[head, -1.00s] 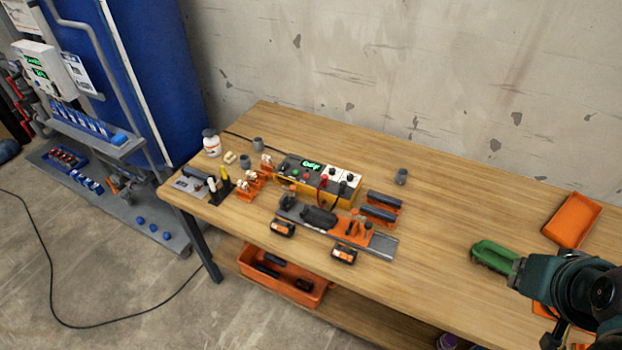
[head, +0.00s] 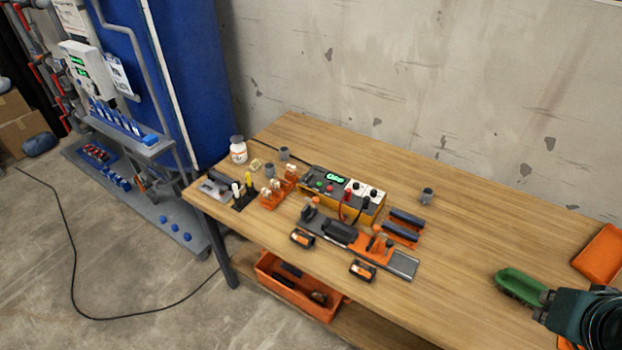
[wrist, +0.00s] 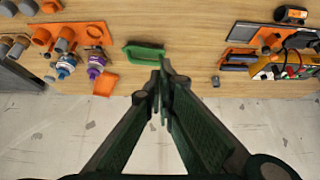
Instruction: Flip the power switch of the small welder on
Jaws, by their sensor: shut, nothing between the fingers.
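The small welder (head: 318,184) is a yellow-orange and grey box at the middle of the bench. Its green display (head: 335,178) appears to read OFF. Small red and green buttons and a white panel (head: 365,190) are on its top; I cannot tell which part is the power switch. Red and black leads come from it. It also shows at the right edge of the wrist view (wrist: 268,71), partly cut off. My gripper (wrist: 163,70) is shut and empty, above the bench and well to the right of the welder in the head view.
A green handled tool (head: 521,287) lies on the bench near my gripper. An orange tray (head: 603,252) is at the right. In front of the welder is a rail with orange clamps (head: 372,247); black bars in an orange holder (head: 404,228) stand beside it. Bare wood lies between.

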